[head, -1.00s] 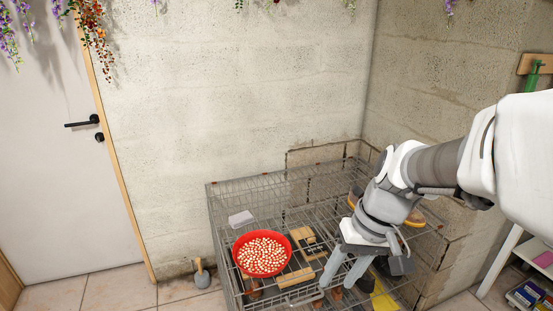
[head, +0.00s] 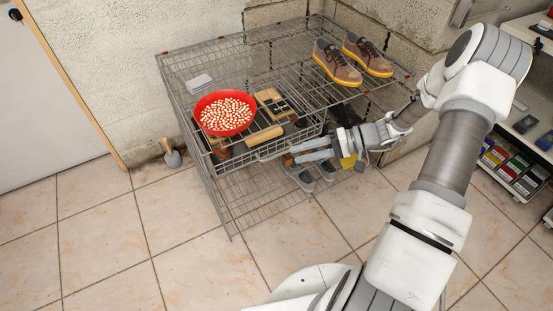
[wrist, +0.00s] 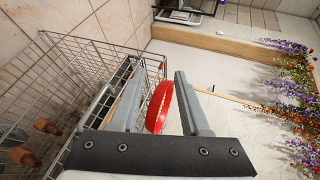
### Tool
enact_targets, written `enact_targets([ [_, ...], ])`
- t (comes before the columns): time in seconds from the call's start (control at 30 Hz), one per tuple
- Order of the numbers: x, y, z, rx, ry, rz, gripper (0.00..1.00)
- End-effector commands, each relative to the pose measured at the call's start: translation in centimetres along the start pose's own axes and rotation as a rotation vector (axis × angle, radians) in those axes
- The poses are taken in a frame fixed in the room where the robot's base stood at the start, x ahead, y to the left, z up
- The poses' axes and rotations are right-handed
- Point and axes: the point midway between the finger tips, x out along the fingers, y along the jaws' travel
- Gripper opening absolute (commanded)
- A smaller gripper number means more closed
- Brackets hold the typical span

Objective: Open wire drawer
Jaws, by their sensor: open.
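The wire drawer (head: 222,170) sits under the top of a grey wire rack (head: 185,112), with a light bar handle (head: 268,155) on its front. Wooden-handled tools show inside the rack. My gripper (head: 292,152) points left at the drawer's front, its fingertips close to the right end of the handle. I cannot tell whether they touch it. In the wrist view my gripper (wrist: 155,78) is open, with a clear gap between its two fingers. How far the drawer stands out is hard to tell.
A red bowl (head: 224,112) of pale pieces, a white item (head: 199,83) and brown shoes (head: 336,63) are on the rack. Grey footwear (head: 305,179) lies below the gripper. A trowel (head: 171,154) leans at the wall. The tiled floor in front is clear.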

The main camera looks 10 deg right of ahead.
Motion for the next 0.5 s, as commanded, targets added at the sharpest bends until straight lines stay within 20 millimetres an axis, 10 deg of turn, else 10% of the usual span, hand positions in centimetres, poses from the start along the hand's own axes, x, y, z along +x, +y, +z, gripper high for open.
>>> enact_targets([
  [0.5,1.0,18.0,-2.9,0.022,0.546,-0.403,0.46],
])
